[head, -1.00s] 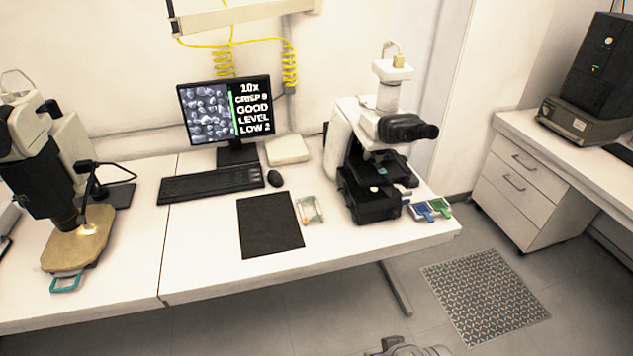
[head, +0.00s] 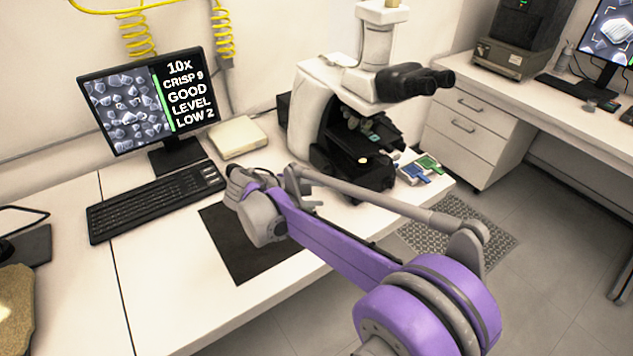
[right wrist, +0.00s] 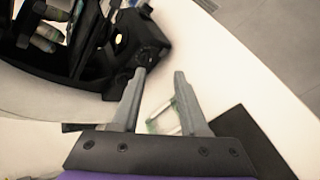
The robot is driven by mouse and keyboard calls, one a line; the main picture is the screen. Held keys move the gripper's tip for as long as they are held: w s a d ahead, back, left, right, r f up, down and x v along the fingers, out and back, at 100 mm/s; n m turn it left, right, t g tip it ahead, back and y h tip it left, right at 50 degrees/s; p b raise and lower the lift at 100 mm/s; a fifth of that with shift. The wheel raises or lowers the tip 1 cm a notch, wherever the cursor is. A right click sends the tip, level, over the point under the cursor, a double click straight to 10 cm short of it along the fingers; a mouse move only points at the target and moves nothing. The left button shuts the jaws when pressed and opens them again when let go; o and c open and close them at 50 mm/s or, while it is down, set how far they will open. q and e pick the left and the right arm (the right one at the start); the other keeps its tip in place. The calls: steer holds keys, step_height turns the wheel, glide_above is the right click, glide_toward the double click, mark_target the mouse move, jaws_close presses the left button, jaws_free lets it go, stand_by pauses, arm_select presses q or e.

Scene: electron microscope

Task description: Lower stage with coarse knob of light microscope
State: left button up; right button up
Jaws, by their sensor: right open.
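The light microscope (head: 318,105), white with black eyepieces, stands on the bench right of the monitor. Its dark stage and base also show at upper left in the right wrist view (right wrist: 105,55). A dark round knob (right wrist: 150,56) shows there just beyond the left fingertip. I cannot tell whether it is the coarse knob. My right gripper (right wrist: 160,74) is open and empty, fingers apart, pointing toward the microscope's base. In the head view, the right gripper (head: 303,193) is partly hidden by my purple arm, in front of the microscope. My left gripper is out of view.
The monitor (head: 130,103) reads 10x, crisp 9, good, level low 2. A keyboard (head: 150,203), black mat (head: 225,235) and white box (head: 238,137) lie on the bench. A small glass-like piece (right wrist: 165,118) lies below the fingers. Blue and green slides (head: 428,165) sit right of the microscope.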

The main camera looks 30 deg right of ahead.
mark_target(322, 170)
steer(key=w+f+h, duration=0.1)
steer(key=w, duration=0.1)
steer(key=w+f+n+h+b, duration=0.1)
steer(key=w, duration=0.2)
steer(key=w+f+h+b, duration=0.1)
steer(key=w, duration=0.1)
steer(key=shift+w+f, duration=0.2)
steer(key=shift+f, duration=0.1)
steer(key=w+f+h+b, duration=0.1)
steer(key=w, duration=0.1)
steer(key=w+a+f+n+h+b, duration=0.1)
steer(key=w+f+h, duration=0.1)
steer(key=w+f+h+b, duration=0.1)
steer(key=shift+w+a+f+n, duration=0.15)
steer(key=shift+w+a+n, duration=0.15)
steer(key=shift+w+a, duration=0.1)
arm_select(q)
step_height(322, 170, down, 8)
steer(key=shift+b, duration=0.45)
arm_select(e)
steer(key=d, duration=0.7)
steer(key=w+d, duration=0.1)
steer(key=d, duration=0.2)
steer(key=shift+d, duration=0.3)
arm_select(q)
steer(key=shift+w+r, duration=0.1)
arm_select(e)
steer(key=shift+g, duration=0.4)
jaws_close()
